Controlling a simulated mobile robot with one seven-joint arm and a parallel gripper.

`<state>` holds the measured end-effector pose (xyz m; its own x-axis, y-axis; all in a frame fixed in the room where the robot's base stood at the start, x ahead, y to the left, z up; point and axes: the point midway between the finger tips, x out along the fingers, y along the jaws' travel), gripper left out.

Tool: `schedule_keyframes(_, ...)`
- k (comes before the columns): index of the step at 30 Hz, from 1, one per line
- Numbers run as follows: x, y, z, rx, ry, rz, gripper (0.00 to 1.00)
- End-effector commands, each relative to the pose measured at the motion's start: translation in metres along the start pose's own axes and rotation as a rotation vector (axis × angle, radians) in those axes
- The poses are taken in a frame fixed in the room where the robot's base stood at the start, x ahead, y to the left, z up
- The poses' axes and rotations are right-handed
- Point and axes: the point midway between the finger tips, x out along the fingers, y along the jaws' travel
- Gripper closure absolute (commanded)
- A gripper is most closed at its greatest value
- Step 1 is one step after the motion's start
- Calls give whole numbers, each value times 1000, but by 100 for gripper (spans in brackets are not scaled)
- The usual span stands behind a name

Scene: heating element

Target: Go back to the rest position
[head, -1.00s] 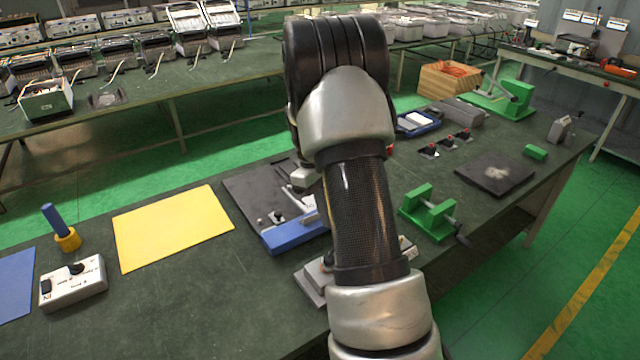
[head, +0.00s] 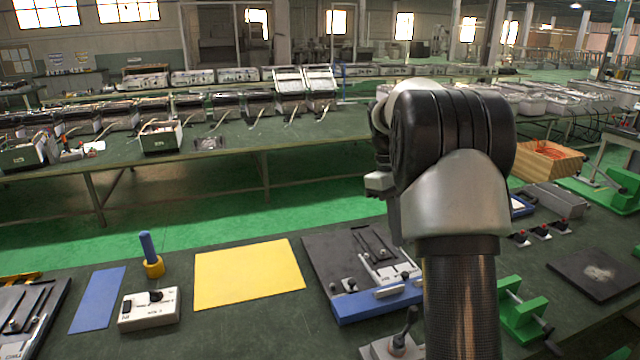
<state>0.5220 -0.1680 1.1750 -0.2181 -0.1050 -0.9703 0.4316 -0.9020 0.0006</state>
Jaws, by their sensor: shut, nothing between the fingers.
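My arm rises at the right of centre in the head view, a dark mesh-covered link below a silver and black joint. The joint stands above the front workbench (head: 240,335) and covers part of what lies behind it. A small light-grey part of my arm shows at the joint's left side. My gripper's fingers are hidden behind the arm, and I see nothing held.
On the bench are a yellow sheet (head: 248,274), a dark fixture with a blue front edge (head: 375,305), a white switch box (head: 149,309), a blue post in a yellow base (head: 150,256), and a green clamp (head: 520,312). Green floor separates it from a rear bench (head: 225,157).

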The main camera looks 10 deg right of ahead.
Motion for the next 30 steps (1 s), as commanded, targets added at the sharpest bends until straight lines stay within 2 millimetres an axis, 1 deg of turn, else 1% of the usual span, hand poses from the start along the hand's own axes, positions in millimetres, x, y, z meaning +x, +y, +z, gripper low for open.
schedule_keyframes(2,-7,-5,2,6,13,6,100)
schedule_keyframes(5,-25,-21,11,32,55,25,100)
schedule_keyframes(8,-50,-50,27,78,127,51,100)
schedule_keyframes(9,-60,-64,35,100,160,62,100)
schedule_keyframes(11,-71,-85,48,136,213,75,100)
schedule_keyframes(12,-77,-100,57,158,248,82,100)
schedule_keyframes(14,-84,-120,71,192,301,90,100)
schedule_keyframes(15,-87,-134,80,214,337,95,100)
schedule_keyframes(19,-88,-178,110,286,454,99,100)
schedule_keyframes(21,-83,-200,126,324,516,96,100)
schedule_keyframes(24,-71,-226,145,371,596,87,100)
schedule_keyframes(27,-58,-244,158,409,660,74,100)
schedule_keyframes(30,-48,-254,165,437,700,63,100)
